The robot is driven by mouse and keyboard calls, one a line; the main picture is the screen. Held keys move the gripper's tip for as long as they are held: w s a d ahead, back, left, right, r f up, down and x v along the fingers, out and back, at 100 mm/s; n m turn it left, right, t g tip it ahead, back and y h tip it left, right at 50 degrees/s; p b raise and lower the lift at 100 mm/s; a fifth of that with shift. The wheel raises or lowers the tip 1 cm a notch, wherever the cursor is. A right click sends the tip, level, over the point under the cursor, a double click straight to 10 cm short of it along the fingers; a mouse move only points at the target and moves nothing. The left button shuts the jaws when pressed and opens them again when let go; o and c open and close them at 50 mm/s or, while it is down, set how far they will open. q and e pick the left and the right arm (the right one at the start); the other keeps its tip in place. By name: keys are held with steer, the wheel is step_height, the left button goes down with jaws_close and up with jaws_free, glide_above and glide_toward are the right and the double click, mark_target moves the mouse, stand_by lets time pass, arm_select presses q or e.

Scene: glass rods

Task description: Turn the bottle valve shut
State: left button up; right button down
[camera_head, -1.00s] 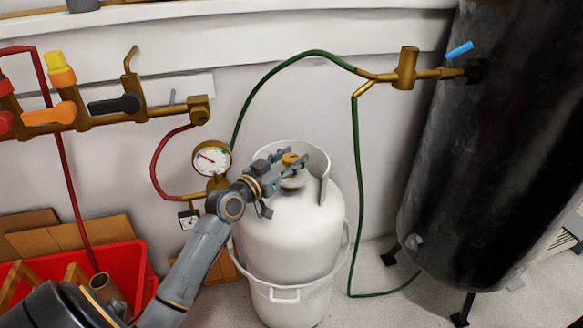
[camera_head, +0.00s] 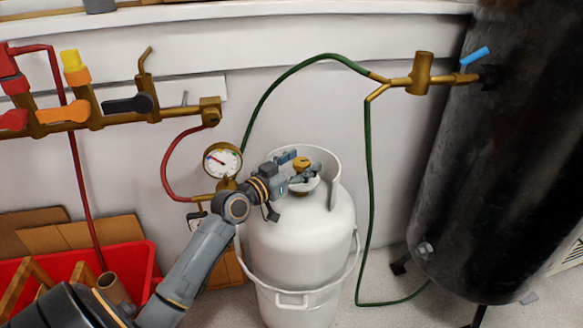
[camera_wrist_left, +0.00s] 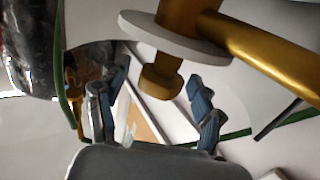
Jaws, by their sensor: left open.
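The white gas bottle (camera_head: 300,245) stands upright on the floor, with a collar behind its top. Its gold valve knob (camera_head: 302,163) sits on top. My left gripper (camera_head: 297,171) is at the knob, coming from the left, with its fingers apart. In the left wrist view, the gripper (camera_wrist_left: 155,79) shows one finger on each side of a gold knob end (camera_wrist_left: 160,84) below a grey disc; I see gaps on both sides and cannot tell the depth. My right gripper is not in view.
A pressure gauge (camera_head: 222,161) and red hose are close to my left arm. A green hose (camera_head: 368,200) runs down right of the bottle. A large black tank (camera_head: 490,180) stands at right, a red box (camera_head: 140,262) at lower left. Valve pipes line the wall.

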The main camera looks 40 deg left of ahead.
arm_select(q)
steer(key=s+a, duration=0.1)
steer(key=s, duration=1)
steer(key=shift+s+a, duration=0.3)
